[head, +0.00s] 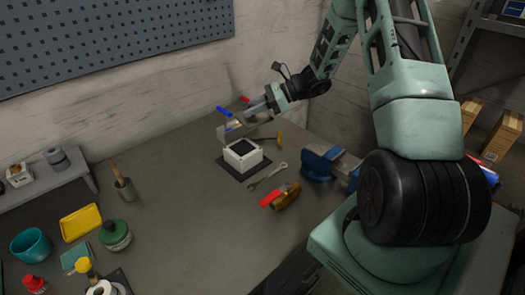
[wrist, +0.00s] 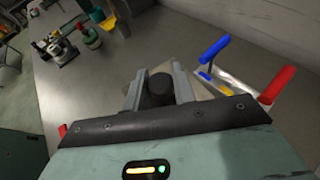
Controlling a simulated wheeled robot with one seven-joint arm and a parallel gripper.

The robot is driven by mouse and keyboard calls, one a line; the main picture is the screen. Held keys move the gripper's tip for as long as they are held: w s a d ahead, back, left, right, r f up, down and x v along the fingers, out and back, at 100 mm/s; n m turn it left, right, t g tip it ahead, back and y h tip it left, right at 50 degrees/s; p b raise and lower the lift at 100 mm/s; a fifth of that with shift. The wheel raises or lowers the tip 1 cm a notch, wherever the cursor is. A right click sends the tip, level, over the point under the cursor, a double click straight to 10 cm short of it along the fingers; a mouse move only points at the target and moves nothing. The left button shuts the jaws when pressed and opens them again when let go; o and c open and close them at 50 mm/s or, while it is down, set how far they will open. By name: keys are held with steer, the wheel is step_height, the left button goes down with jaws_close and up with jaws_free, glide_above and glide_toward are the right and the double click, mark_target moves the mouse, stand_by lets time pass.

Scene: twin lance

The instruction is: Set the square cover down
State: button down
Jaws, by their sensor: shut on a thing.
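My gripper (head: 258,108) is above the back of the workbench, shut on the dark round knob of the square cover (wrist: 160,88). In the wrist view the knob sits between the two fingers, and part of the cover's pale plate shows beyond them. The cover is hard to make out in the head view. A white square box (head: 243,159) with a dark top opening stands on a dark mat (head: 231,170), in front of and slightly left of my gripper. The cover appears held apart from the box.
A metal frame with a blue handle (head: 224,111) and a red handle is close to my gripper. A wrench (head: 266,177), a red-handled tool (head: 274,198) and a blue vise (head: 318,163) lie right of the box. The bench (head: 185,215) left of the box is clear.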

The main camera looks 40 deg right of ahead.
steer(key=d+f+m+t+h+b, duration=0.35)
steer(key=d+b, duration=0.45)
steer(key=d, duration=0.3)
steer(key=m+t+h+b, duration=0.2)
steer(key=m+h+b, duration=0.1)
steer(key=m+b, duration=0.15)
glide_above(296, 137)
steer(key=f, duration=0.2)
steer(key=shift+n, duration=0.4)
step_height(296, 137, down, 9)
steer(key=shift+r, duration=0.1)
steer(key=c, duration=1.6)
jaws_free()
steer(key=shift+f, duration=0.3)
steer(key=o, duration=0.5)
steer(key=shift+c, duration=0.2)
steer(key=shift+r, duration=0.1)
